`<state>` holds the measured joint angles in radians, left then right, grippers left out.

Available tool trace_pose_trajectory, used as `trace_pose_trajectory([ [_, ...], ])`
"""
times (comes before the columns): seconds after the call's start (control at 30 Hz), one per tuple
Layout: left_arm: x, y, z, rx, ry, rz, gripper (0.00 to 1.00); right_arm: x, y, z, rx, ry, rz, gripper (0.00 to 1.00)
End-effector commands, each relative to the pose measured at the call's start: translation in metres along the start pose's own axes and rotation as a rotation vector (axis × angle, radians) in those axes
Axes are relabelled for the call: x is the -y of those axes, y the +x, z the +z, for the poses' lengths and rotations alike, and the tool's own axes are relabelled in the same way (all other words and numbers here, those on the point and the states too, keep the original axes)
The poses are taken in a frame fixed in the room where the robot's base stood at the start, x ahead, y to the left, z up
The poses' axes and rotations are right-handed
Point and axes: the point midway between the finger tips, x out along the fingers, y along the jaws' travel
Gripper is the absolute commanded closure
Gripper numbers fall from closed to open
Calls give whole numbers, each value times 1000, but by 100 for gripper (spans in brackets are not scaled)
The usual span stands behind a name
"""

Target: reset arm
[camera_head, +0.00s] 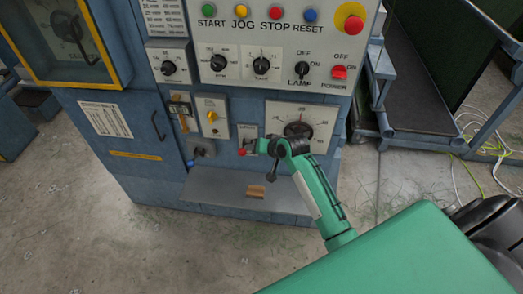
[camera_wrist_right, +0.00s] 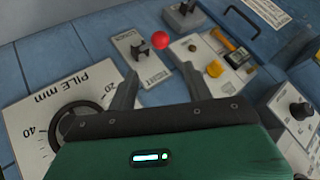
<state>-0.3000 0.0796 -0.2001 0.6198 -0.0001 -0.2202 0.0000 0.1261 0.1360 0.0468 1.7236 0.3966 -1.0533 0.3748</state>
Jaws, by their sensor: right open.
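A small lever with a red ball knob (camera_head: 242,152) is on a light plate low on the blue machine's front. In the right wrist view, the red knob (camera_wrist_right: 160,41) stands at the plate's edge, beside a dark block (camera_wrist_right: 140,50) on the plate. The plate's lettering is too small to read surely. My right gripper (camera_head: 258,146) is close to this plate at the end of the green arm. In the wrist view, its fingers (camera_wrist_right: 160,72) are apart and empty, with the knob beyond and between their tips; contact is not visible. My left gripper is out of view.
A PILE mm dial (camera_wrist_right: 72,125) is close beside one finger. A panel with a yellow knob (camera_head: 211,116) and a black lever (camera_head: 201,149) are left of the gripper. A grey ledge (camera_head: 215,187) juts out below. Colored buttons and a red emergency knob (camera_head: 351,22) are above.

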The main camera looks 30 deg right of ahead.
Motion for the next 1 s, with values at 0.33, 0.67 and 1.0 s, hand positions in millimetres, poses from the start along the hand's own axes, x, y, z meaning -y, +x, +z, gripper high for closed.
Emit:
trace_pose_trajectory([
  [0.33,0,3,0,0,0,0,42,0,-16,0,-1,0,0,49],
  [0.67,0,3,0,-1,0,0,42,0,-16,0,-1,0,0,49],
  [1.0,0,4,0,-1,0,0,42,-51,33,69,73,-32,84,49],
])
